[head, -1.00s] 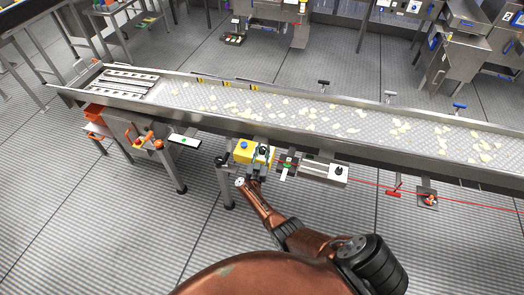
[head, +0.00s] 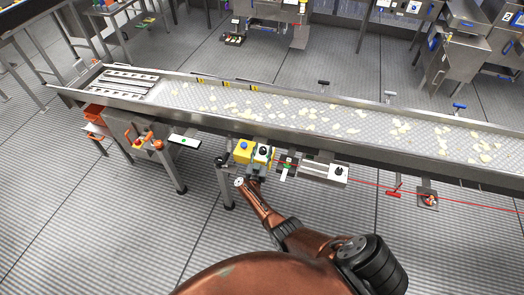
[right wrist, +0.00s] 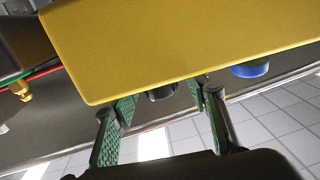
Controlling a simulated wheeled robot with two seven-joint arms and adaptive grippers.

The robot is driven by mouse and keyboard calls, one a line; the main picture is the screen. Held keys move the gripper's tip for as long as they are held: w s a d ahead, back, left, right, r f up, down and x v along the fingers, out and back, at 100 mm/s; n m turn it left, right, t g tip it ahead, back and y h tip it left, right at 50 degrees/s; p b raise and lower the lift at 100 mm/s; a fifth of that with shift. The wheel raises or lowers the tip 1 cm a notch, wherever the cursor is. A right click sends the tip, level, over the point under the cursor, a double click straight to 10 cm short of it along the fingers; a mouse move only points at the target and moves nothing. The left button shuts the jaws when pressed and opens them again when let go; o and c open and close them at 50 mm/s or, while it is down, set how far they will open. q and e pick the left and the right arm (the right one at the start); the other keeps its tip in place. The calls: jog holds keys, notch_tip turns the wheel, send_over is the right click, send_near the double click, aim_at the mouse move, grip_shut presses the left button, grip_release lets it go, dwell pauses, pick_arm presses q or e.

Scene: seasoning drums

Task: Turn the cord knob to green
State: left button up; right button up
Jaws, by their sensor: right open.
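A yellow box (head: 242,153) is mounted at the conveyor's front side. It has a blue button (head: 244,145) and, to the right, a black knob (head: 262,151). My right gripper (head: 257,171) is open just in front of and below the knob. In the right wrist view the yellow box (right wrist: 180,45) fills the upper part. The black knob (right wrist: 162,93) shows partly under its edge, between the green-padded fingers of the open right gripper (right wrist: 162,106); I cannot tell whether they touch. The blue button (right wrist: 251,69) is to the right. The knob's setting is unreadable. My left gripper is out of view.
The long conveyor (head: 330,140) carries pale chips behind the box. A grey slide unit (head: 326,170) with a black knob sits to the right. A red cord (head: 372,184) runs rightward. Orange-handled parts (head: 140,137) are at the left. The front floor is clear.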

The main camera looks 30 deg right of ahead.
aim_at(262, 152)
jog(key=v, duration=0.7)
jog(key=shift+s, duration=0.1)
jog(key=shift+s+a, duration=0.15)
jog(key=shift+r, duration=0.1)
